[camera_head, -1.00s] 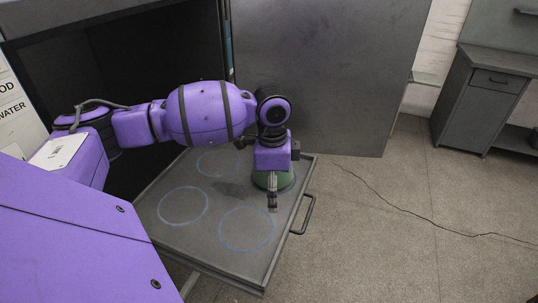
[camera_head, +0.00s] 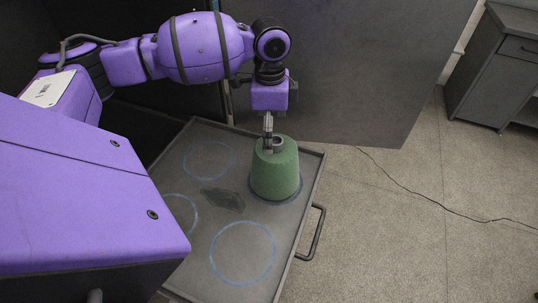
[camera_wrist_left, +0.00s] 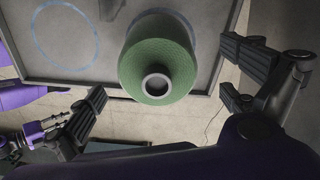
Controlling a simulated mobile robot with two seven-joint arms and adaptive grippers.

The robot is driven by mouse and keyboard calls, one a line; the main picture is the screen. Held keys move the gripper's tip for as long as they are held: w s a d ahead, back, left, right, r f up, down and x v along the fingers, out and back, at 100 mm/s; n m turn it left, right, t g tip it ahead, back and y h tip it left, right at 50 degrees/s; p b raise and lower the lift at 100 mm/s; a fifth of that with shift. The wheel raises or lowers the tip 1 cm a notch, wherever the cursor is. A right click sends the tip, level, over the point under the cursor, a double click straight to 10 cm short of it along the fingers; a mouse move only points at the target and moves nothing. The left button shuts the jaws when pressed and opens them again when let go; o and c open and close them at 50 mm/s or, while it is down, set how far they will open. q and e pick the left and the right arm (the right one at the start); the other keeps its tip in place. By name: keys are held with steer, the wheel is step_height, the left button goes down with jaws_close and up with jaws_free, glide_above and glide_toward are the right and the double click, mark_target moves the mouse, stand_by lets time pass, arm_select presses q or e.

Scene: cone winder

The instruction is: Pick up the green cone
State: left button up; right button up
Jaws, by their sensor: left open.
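The green cone (camera_head: 275,178) stands upright, wide end down, on the grey tray (camera_head: 212,245) at its right side, over a blue ring. Its tube opening faces up at the narrow top. My left gripper (camera_head: 268,143) points down at the cone's top and overlaps it in the head view. In the left wrist view the cone (camera_wrist_left: 158,55) shows between the spread fingers of my left gripper (camera_wrist_left: 168,95). The fingers are apart and hold nothing. I cannot tell the exact height gap.
The tray has other blue rings, empty, and a dark diamond patch (camera_head: 223,199). A handle (camera_head: 314,235) sticks out at its right edge. A large grey panel (camera_head: 365,75) stands behind. A cable (camera_head: 415,197) lies on the open floor at right, near a grey cabinet (camera_head: 490,80).

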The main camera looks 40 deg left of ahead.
mark_target(276, 177)
arm_select(q)
steer(key=f, duration=0.2)
steer(key=shift+s+d+f, duration=0.2)
steer(key=shift+s+f, duration=0.05)
steer(key=shift+f, duration=0.05)
step_height(276, 177, down, 5)
steer(key=shift+w+a+r, duration=0.1)
steer(key=shift+w+r, duration=0.05)
steer(key=shift+r, duration=0.05)
steer(key=shift+c, duration=0.4)
steer(key=c, duration=1.7)
steer(key=shift+c, duration=0.2)
